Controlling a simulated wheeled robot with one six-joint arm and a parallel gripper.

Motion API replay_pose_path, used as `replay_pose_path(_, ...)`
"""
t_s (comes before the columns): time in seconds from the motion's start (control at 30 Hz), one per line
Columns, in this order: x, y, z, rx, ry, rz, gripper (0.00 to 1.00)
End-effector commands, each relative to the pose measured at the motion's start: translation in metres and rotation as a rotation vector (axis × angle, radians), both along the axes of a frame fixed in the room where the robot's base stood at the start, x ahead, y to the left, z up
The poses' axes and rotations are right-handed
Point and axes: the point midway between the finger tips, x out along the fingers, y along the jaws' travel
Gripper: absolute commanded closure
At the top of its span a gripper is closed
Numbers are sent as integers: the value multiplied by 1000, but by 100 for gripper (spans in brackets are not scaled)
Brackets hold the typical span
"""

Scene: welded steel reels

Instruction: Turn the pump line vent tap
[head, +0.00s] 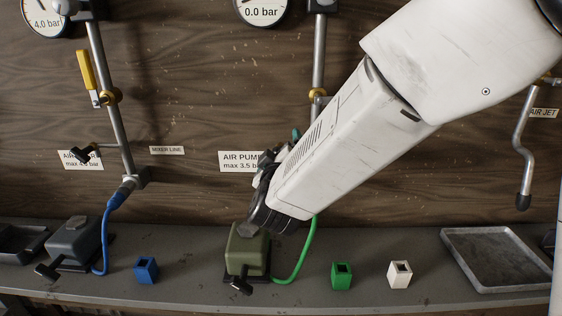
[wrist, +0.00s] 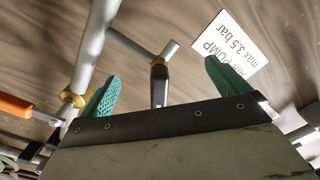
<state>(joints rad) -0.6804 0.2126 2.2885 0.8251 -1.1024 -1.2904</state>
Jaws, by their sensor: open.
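The pump line is a grey pipe (head: 318,60) under a gauge (head: 262,12) reading 0.0 bar. Its lower part is hidden behind my arm in the head view. In the wrist view, a short side branch leaves the pipe (wrist: 96,40) and carries the vent tap, with a dark and brass handle (wrist: 159,84). My gripper (wrist: 161,68) is open, its two teal fingers apart on either side of the tap handle, with gaps visible. Contact cannot be told. In the head view my gripper shows only partly, one teal finger (head: 296,134) beside the AIR PUMP label (head: 238,161).
The mixer line (head: 110,90) stands left with a yellow lever (head: 86,72) and black tap (head: 84,154). Below lie an olive box (head: 247,252) with a green hose (head: 300,262), blue, green (head: 341,275) and white blocks, and a tray (head: 497,258). An orange lever (wrist: 16,106) is near the left finger.

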Motion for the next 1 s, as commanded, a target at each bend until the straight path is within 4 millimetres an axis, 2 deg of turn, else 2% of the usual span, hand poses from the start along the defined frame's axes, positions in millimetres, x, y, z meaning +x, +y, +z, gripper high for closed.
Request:
replay_pose_path(0.27, -4, 0, 0, 1, -1, 1, 0)
replay_pose_path(0.8, -57, 3, 1, 1, -1, 3, 0)
replay_pose_path(1.0, -70, 3, 0, 1, 1, 1, 0)
